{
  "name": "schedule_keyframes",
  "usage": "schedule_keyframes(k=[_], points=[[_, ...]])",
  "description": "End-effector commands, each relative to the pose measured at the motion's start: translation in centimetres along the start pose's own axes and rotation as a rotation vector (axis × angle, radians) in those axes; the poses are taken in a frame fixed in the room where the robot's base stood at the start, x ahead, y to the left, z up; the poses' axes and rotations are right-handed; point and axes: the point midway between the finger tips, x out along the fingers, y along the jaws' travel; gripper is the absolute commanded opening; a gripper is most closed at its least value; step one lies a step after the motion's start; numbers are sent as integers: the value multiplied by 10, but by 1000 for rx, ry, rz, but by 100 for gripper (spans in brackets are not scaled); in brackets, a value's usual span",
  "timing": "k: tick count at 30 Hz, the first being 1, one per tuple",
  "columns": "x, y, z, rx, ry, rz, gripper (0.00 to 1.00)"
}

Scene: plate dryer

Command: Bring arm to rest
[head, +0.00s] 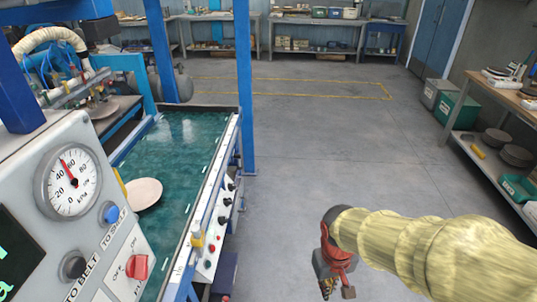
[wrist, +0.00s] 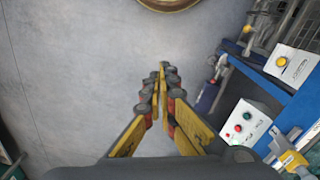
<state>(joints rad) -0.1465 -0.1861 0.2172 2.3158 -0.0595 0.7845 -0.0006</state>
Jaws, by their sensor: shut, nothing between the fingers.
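My gripper (head: 330,287) hangs over the bare floor in the lower middle of the head view, to the right of the plate dryer. Its fingers point down. In the wrist view the yellow and black fingers (wrist: 160,76) meet at their tips, shut with nothing between them. My arm comes in from the lower right in a pale yellow sleeve. The gripper is apart from the machine and touches nothing that I can see.
The dryer's green belt (head: 190,140) carries a round pale plate (head: 144,193). A grey panel with a gauge (head: 72,181) stands at the left. A blue post (head: 245,80) rises beside the belt. A workbench (head: 490,100) stands at the right. The floor (head: 330,150) between is clear.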

Motion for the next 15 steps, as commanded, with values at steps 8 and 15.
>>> schedule_keyframes(k=[8,15], points=[[-88,9,52,105,162,-27,0],[-152,23,66,162,389,-10,0]])
